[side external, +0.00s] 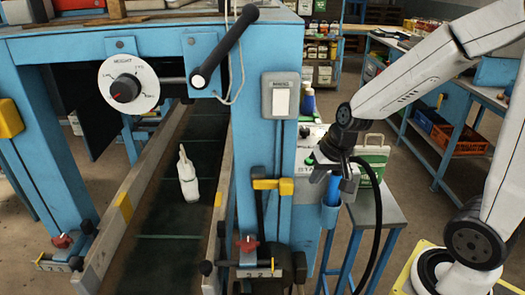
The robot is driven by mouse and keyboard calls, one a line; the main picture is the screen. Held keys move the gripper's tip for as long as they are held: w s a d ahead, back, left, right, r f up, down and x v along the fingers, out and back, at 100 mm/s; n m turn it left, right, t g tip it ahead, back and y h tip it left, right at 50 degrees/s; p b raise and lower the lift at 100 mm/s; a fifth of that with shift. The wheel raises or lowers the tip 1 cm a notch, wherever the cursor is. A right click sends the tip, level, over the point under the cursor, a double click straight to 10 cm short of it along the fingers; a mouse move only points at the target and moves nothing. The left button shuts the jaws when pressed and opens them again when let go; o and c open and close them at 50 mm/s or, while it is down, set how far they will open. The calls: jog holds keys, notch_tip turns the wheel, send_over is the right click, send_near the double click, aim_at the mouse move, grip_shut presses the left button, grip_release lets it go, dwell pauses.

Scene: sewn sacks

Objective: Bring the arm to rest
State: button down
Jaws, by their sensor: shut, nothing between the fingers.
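My gripper (334,178) hangs at the end of my white arm, right of the blue machine frame. It is small in the view, with its jaws shut and empty. It points down in front of a small side table, close to a blue cylinder in a holder. A small white sack-like object (187,178) stands on the dark conveyor belt (170,222), well to the left of my gripper and apart from it. A white and green bag or box (373,158) shows behind my gripper, partly hidden by a black cable.
The blue machine frame (265,140) with a dial (128,86), a black lever (225,45) and a rocker switch (281,99) stands left of my arm. A blue cylinder (331,203) is just below my gripper. A workbench (440,105) stands behind at the right.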

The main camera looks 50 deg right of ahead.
jog(key=s+a+f+n+g, duration=0.1)
jog(key=s+a+f+n, duration=0.3)
jog(key=n, duration=0.2)
jog(key=shift+s+h, duration=0.25)
jog(key=shift+h, duration=0.15)
